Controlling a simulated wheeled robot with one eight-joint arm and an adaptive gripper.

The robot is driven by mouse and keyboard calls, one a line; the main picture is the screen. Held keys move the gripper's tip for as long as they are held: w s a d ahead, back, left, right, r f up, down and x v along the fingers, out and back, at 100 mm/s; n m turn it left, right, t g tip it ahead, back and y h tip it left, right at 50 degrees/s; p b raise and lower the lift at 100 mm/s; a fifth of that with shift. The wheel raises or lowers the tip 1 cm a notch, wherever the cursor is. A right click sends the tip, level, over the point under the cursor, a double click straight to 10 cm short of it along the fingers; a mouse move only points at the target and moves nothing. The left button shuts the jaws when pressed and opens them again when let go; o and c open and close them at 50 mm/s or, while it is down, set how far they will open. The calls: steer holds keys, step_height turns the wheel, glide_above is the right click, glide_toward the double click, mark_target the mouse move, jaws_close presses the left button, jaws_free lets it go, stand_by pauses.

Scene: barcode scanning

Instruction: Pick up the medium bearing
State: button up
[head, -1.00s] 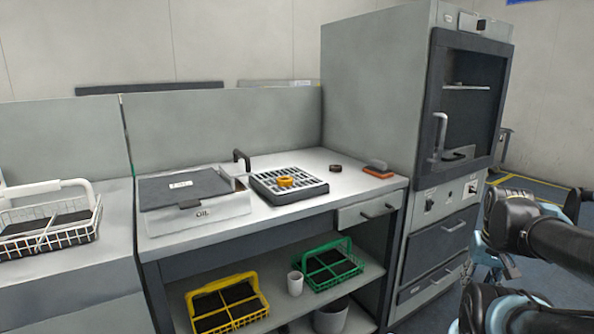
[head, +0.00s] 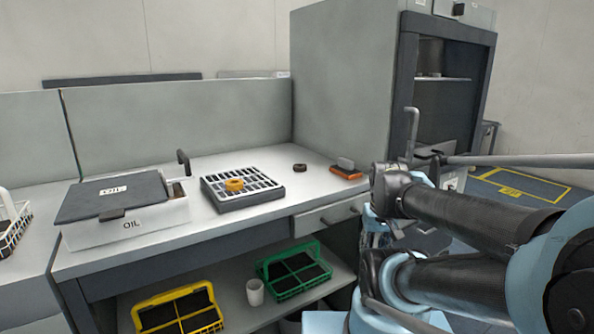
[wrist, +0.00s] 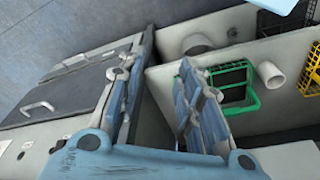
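Two ring-shaped parts are on the worktop in the head view. An orange ring (head: 234,185) lies on a black-framed grate (head: 243,201). A small dark brown ring (head: 300,167) lies flat on the bare worktop to the right of it. I cannot tell by size which one is the medium bearing. My gripper (wrist: 165,62) shows in the wrist view with its two fingers apart and nothing between them. It is near the bench front, over the shelf and drawer side, away from both rings. Neither ring shows in the wrist view.
An oil box (head: 124,217) with a dark lid stands left on the worktop. An orange-based block (head: 347,171) lies at the right, beside a tall grey cabinet (head: 345,90). Yellow (head: 180,308) and green (head: 292,272) baskets and a white cup (head: 255,291) sit on the lower shelf.

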steer(key=shift+o, duration=1)
steer(key=o, duration=0.6)
step_height(320, 180, up, 2)
steer(key=shift+s+a+r, duration=0.1)
steer(key=w+a+r+n+g, duration=0.1)
steer(key=w+a+r+n, duration=0.2)
steer(key=w+r, duration=0.5)
steer(key=w+a+r+n, duration=0.3)
steer(key=w+r, duration=0.3)
steer(key=r, duration=0.3)
steer(key=w+a+r+n+g, duration=0.1)
steer(key=w+a+r+n, duration=0.5)
steer(key=w+a+r, duration=0.9)
glide_above(300, 166)
step_height(300, 166, down, 14)
steer(key=shift+a+r, duration=0.1)
steer(key=shift+r, duration=0.1)
steer(key=shift+w+f, duration=0.15)
steer(key=shift+f, duration=1.2)
steer(key=shift+w+f, duration=0.1)
steer(key=shift+f, duration=1.25)
